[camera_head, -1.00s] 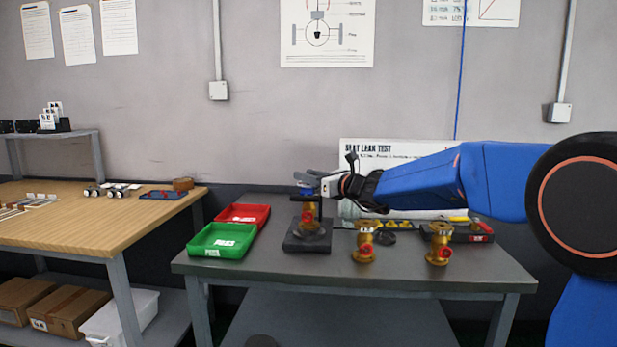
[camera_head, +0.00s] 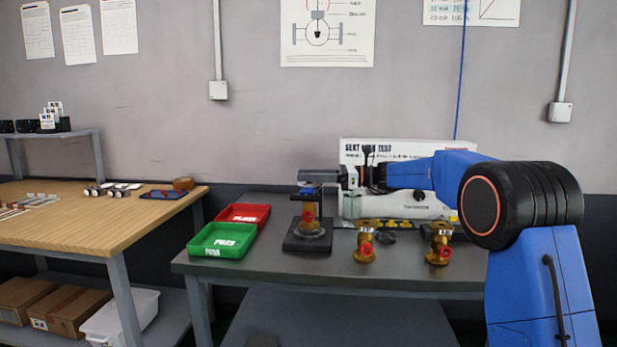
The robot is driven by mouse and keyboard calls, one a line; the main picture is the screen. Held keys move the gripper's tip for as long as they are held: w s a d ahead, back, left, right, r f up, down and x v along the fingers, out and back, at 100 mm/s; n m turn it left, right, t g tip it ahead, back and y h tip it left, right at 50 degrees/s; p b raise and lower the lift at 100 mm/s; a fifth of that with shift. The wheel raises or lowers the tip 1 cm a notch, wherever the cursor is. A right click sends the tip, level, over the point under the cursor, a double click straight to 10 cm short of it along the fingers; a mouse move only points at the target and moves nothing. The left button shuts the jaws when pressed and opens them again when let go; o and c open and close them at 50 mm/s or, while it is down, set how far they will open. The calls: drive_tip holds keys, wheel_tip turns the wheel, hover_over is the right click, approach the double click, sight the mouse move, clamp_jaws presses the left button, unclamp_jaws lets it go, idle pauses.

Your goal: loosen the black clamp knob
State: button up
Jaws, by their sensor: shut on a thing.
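My gripper (camera_head: 310,178) reaches in from the right, roughly level, over the top of the clamp fixture. A blue part (camera_head: 308,189) shows at the valve's top, just under my fingers. My gripper is shut at the top of the fixture, on the black clamp knob. The knob itself is hidden by the fingers, and its dark shape cannot be told apart from them.
A green tray (camera_head: 222,253) and a red tray (camera_head: 262,212) lie left of the fixture. Two more brass valves (camera_head: 366,243) (camera_head: 439,244) stand to its right. A white seat leak test unit (camera_head: 395,208) is behind. The bench front (camera_head: 330,272) is clear.

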drive_tip(key=shift+n+g, duration=0.6)
drive_tip(key=shift+g, duration=0.4)
drive_tip(key=o, duration=1.1)
drive_tip(key=shift+c, duration=0.2)
drive_tip(key=w+d, duration=0.2)
drive_tip(key=d, duration=1.5)
drive_tip(key=shift+w+d, duration=0.15)
drive_tip(key=shift+w, duration=0.05)
drive_tip(key=shift+s, duration=0.1)
